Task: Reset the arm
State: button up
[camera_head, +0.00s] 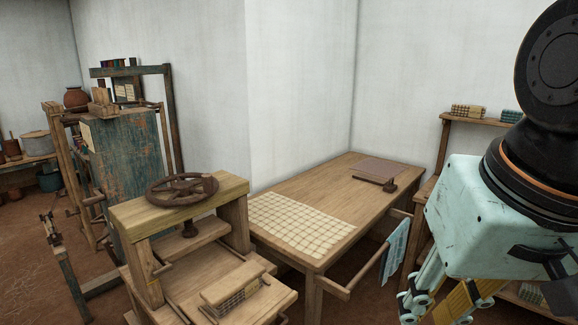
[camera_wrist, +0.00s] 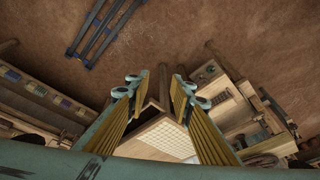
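My gripper shows in the wrist view (camera_wrist: 158,88), with its two yellow-padded fingers spread apart and nothing held between them. In the head view, part of my gripper (camera_head: 445,298) hangs at the lower right below the pale teal wrist, and its fingertips are cut off by the frame edge. In the wrist view, the wooden table with the pale grid (camera_wrist: 165,138) lies beyond the fingers, apart from them.
A wooden press with a dark handwheel (camera_head: 182,190) stands in front. Behind it is the table (camera_head: 335,190) with a cloth on a side rail (camera_head: 395,248). Shelves (camera_head: 475,120) stand close to my arm at the right. A worn loom frame (camera_head: 125,165) stands at the left.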

jog(key=s+d, duration=0.2)
jog(key=s, duration=0.3)
jog(key=shift+s+r+n, duration=0.4)
